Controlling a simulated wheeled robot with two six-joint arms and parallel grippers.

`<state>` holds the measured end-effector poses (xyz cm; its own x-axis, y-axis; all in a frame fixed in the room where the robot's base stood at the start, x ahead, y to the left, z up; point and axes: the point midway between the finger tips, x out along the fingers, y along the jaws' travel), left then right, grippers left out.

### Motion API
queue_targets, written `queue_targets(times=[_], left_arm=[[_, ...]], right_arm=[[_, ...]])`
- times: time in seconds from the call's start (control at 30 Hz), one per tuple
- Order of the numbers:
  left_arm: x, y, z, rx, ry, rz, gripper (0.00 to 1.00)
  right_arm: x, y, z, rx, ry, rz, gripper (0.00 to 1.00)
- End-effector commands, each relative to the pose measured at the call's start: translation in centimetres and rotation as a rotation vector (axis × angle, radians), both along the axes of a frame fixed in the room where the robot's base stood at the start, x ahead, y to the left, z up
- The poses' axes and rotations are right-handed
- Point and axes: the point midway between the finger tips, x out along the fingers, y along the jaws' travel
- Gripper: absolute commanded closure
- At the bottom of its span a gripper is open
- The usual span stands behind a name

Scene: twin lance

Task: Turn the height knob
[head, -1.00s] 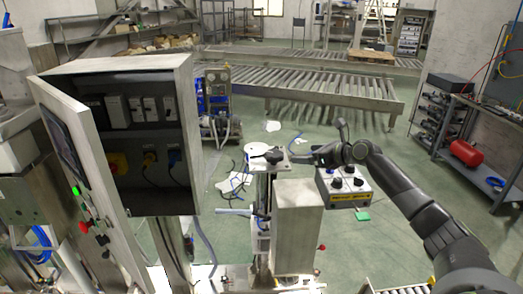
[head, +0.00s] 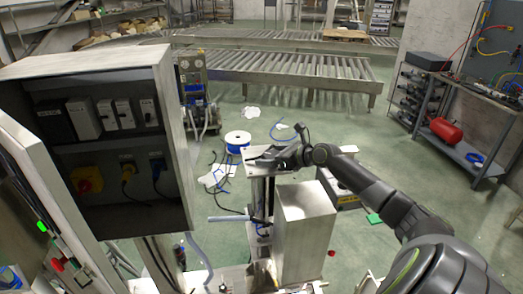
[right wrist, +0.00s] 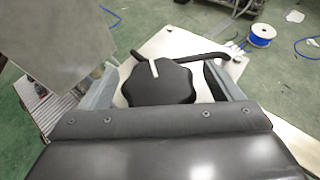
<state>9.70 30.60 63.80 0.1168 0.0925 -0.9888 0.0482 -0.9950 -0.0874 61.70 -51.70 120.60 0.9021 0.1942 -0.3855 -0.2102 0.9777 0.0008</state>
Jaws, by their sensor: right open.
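The height knob (right wrist: 160,84) is a black lobed knob with a white mark, on a pale plate at the top of a post. My right gripper (right wrist: 163,75) is open in the right wrist view, with one finger on each side of the knob; I cannot tell whether either finger touches it. In the head view my right gripper (head: 280,155) is over the top plate (head: 257,154) and hides most of the knob. My left gripper is not in view.
An open electrical cabinet (head: 100,140) stands at the left. A metal box (head: 305,228) rises right of the post. A blue cable spool (head: 238,141) and loose cables lie on the floor behind. A roller conveyor (head: 300,75) and a shelf with a red tank (head: 446,130) stand farther back.

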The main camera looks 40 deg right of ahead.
Motion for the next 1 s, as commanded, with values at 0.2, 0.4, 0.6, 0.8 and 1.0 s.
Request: queue_targets(times=[0.2, 0.4, 0.6, 0.8, 1.0], left_arm=[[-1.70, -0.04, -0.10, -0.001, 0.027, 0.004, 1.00], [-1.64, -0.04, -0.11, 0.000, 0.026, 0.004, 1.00], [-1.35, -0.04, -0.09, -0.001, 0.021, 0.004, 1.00], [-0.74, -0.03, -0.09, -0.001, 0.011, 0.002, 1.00], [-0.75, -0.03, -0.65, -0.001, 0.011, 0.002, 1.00]], right_arm=[[-0.14, 0.06, -0.21, 0.001, 0.000, -0.001, 0.14], [-0.13, 0.05, -0.19, 0.001, 0.000, -0.001, 0.22], [-0.11, 0.06, -0.19, 0.001, 0.000, -0.001, 0.48], [-0.11, 0.05, -0.20, 0.000, -0.001, 0.000, 0.59], [-0.08, 0.02, -0.31, 0.000, -0.002, 0.026, 0.59]])
